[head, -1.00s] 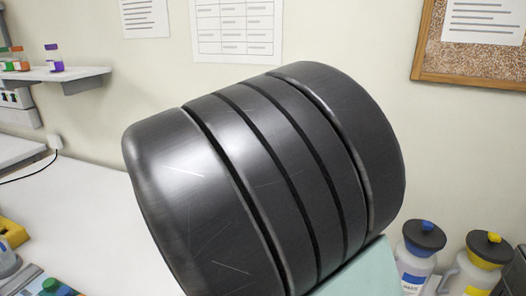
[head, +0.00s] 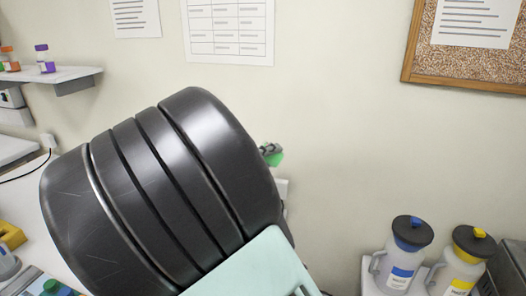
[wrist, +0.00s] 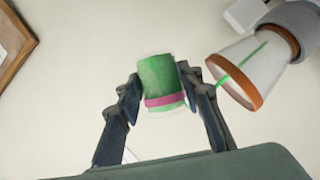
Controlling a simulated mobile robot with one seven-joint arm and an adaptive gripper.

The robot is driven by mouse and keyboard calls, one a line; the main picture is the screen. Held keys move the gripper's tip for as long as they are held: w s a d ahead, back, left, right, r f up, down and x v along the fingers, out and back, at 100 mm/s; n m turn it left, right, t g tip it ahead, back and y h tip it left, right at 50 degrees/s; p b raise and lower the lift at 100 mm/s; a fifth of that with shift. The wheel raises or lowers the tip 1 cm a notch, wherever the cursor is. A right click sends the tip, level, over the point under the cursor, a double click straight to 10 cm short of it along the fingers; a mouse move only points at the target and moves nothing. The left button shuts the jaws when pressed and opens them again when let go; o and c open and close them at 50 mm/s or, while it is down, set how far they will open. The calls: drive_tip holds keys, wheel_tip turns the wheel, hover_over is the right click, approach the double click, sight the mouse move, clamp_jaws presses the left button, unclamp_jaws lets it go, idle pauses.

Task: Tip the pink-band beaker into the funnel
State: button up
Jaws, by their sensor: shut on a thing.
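The pink-band beaker (wrist: 160,78) is between the fingers of my gripper (wrist: 163,90) in the wrist view, which is shut on it. It is clear, looks filled with green, and has a pink band near its lower end in the picture. The funnel (wrist: 235,72) is just right of it, a clear cone with an orange-brown rim, apart from the beaker in the picture. A thin green streak crosses the cone; I cannot tell whether it is liquid. In the head view my arm hides most of this; only a small green part of the beaker (head: 275,158) shows.
Two white bottles, one blue-marked (head: 400,258) and one yellow-marked (head: 462,262), stand at the lower right. A shelf (head: 75,77) with small vials is at the left. A corkboard (head: 466,72) hangs on the wall. My arm covers much of the bench.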

drive_tip(key=shift+n+h+p, duration=0.4)
drive_tip(key=shift+n+p, duration=0.3)
drive_tip(key=shift+p, duration=0.6)
drive_tip(key=shift+w+a+r+n+p, duration=0.2)
drive_tip(key=shift+n+p, duration=0.3)
drive_tip(key=shift+p, duration=0.4)
drive_tip(key=n, duration=0.2)
drive_tip(key=r+n+t+h, duration=0.1)
drive_tip(key=n, duration=0.1)
drive_tip(key=shift+a+r+h+p, duration=0.2)
drive_tip(key=shift+a+h+p, duration=0.1)
drive_tip(key=shift+a, duration=0.1)
drive_tip(key=shift+w+a+r+n+t+p, duration=0.1)
drive_tip(key=shift+a+r+n+t+p, duration=0.1)
drive_tip(key=shift+n+t, duration=0.35)
drive_tip(key=shift+w+a+r+n+t+p, duration=0.15)
drive_tip(key=shift+n+t+p, duration=0.1)
drive_tip(key=shift+n, duration=0.5)
